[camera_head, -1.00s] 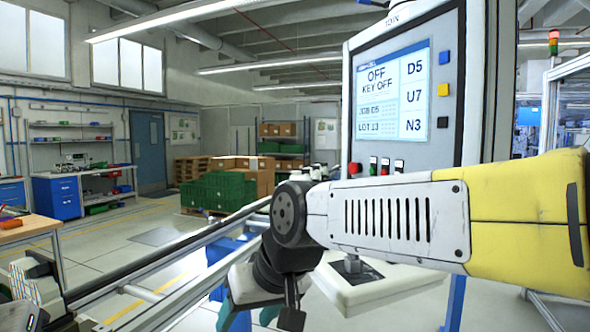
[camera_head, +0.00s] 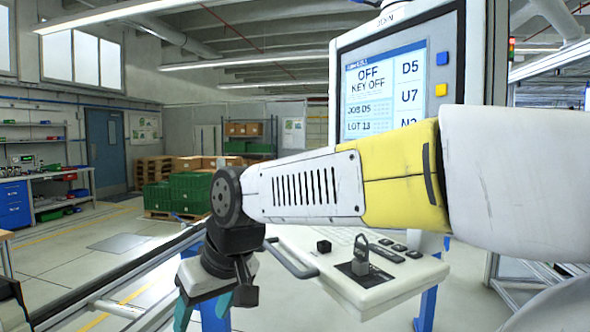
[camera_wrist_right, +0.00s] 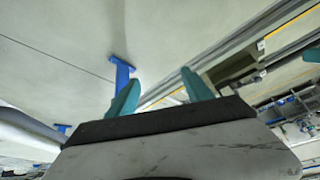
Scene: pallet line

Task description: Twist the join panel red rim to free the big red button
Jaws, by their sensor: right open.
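The join panel (camera_head: 400,40) stands right of centre in the head view, with a lit screen (camera_head: 385,85) reading OFF, KEY OFF. My right arm crosses in front of its lower part. The big red button and its red rim are hidden in this view. My right gripper (camera_head: 203,316) hangs low, left of the panel's shelf, fingers pointing down and cut by the lower edge. In the right wrist view its two teal fingers (camera_wrist_right: 161,92) are apart with nothing between them.
A sloping shelf (camera_head: 385,290) juts out below the panel, with a black knob (camera_head: 323,246), a grey padlock (camera_head: 361,258) and a handle bar (camera_head: 290,258). A metal rail (camera_head: 140,285) runs at lower left. Green crates (camera_head: 180,192) stand far back; open floor lies left.

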